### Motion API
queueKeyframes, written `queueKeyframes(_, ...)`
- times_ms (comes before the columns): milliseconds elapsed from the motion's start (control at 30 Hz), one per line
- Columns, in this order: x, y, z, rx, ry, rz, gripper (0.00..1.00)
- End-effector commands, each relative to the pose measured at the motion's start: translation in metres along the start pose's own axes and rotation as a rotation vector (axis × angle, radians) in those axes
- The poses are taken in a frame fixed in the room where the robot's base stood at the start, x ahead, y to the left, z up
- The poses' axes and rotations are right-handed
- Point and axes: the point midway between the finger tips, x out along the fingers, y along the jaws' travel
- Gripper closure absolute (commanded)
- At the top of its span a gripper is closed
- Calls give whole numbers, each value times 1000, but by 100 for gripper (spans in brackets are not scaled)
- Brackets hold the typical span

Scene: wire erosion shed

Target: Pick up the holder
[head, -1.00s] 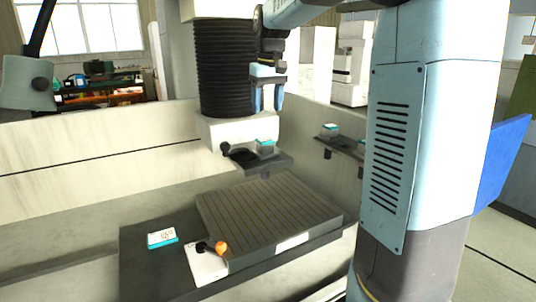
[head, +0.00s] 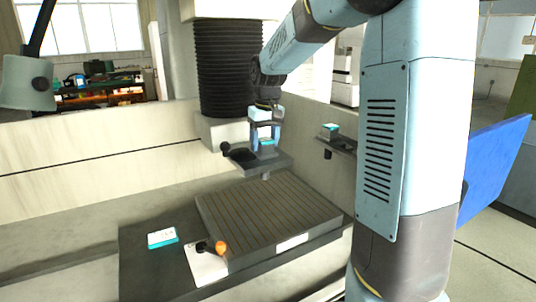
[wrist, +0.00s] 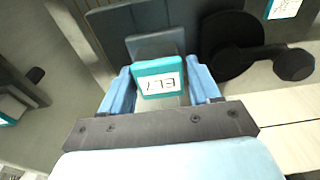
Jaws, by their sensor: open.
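The holder (head: 266,150), a small grey block with a teal top and white label, sits on a small dark shelf (head: 278,163) below the black bellows column. My gripper (head: 265,142) is open and points down over it. In the wrist view the holder (wrist: 160,78) lies between my two blue fingers (wrist: 161,72), one on each side, with its label facing the camera. I cannot tell whether either finger touches it. The holder's lower part is hidden in the wrist view.
A similar teal-topped block (head: 329,131) stands on another shelf at right. A black round-ended piece (head: 238,152) lies beside the holder. Below are a slotted plate (head: 265,215), a teal-edged box (head: 162,238) and an orange-knobbed lever (head: 221,247). A pale wall (head: 90,150) runs behind.

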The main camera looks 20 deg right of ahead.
Motion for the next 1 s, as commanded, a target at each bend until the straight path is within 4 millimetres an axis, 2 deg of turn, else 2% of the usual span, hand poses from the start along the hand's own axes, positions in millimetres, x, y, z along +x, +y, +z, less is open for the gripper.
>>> queueKeyframes(267, 4, 0, 0, 0, 1, 1, 38)
queueKeyframes(867, 3, 1, 0, 1, 1, 1, 94)
queueKeyframes(1000, 3, 1, 0, 1, 2, 1, 95)
